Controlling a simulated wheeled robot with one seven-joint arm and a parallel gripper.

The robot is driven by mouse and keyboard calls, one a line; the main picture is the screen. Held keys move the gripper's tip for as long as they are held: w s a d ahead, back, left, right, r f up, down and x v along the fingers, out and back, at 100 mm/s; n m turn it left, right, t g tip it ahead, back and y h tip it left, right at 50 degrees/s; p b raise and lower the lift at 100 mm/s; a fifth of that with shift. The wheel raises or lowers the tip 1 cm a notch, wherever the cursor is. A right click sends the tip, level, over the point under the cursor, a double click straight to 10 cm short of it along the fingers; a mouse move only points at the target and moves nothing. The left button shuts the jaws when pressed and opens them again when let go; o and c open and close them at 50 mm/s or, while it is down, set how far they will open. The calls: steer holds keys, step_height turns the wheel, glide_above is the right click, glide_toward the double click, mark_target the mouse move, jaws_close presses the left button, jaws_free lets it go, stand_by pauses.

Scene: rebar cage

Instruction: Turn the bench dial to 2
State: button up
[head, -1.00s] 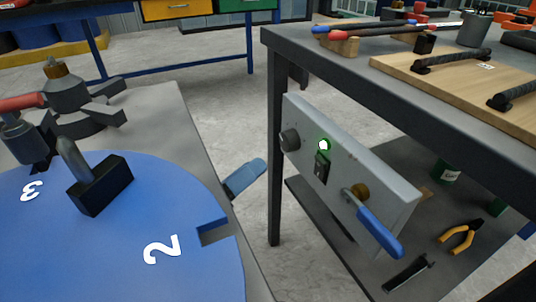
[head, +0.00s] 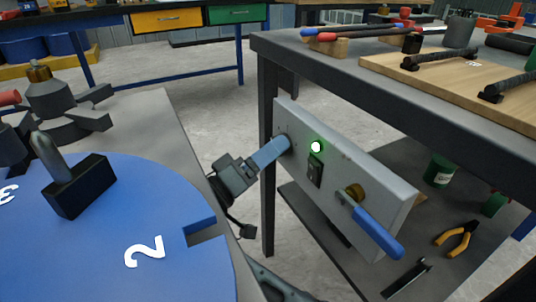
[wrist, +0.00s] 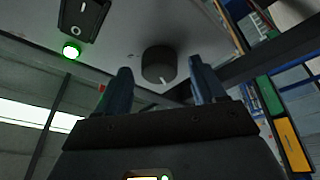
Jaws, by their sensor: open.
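The bench dial (wrist: 158,63) is a dark round knob on a grey panel (head: 350,173) fixed to the side of the bench. In the wrist view it carries a short white mark on its face near the lower edge; no numbers can be read around it. My gripper (head: 274,150) reaches the left end of the panel, and its blue fingers hide the dial in the head view. In the wrist view the two fingers are spread, one on each side of the dial, and I see gaps between them and it. They do not hold it.
The panel also bears a lit green lamp (head: 316,147), a black switch (head: 315,170) and a blue-handled lever (head: 376,232) to the dial's right. The bench leg (head: 267,200) stands close by my gripper. A blue numbered disc (head: 95,240) lies at left.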

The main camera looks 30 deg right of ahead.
steer(key=shift+c, duration=0.2)
steer(key=c, duration=1)
steer(key=shift+r+m+p, duration=0.15)
steer(key=shift+m+p, duration=0.25)
steer(key=shift+p, duration=0.2)
steer(key=shift+w+f+m+g+h+b, duration=0.15)
steer(key=shift+m+g+b, duration=0.25)
steer(key=shift+m+g, duration=1.45)
steer(key=shift+w+m+g+h+b, duration=0.15)
steer(key=shift+m+g+b, duration=0.3)
steer(key=shift+m, duration=2.75)
steer(key=shift+w+f+m+g+h+b, duration=0.15)
steer(key=shift+m+g+b, duration=0.2)
steer(key=shift+m+g, duration=1.55)
steer(key=shift+r+m+t, duration=0.15)
steer(key=shift+m+t, duration=0.55)
steer(key=shift+m, duration=0.25)
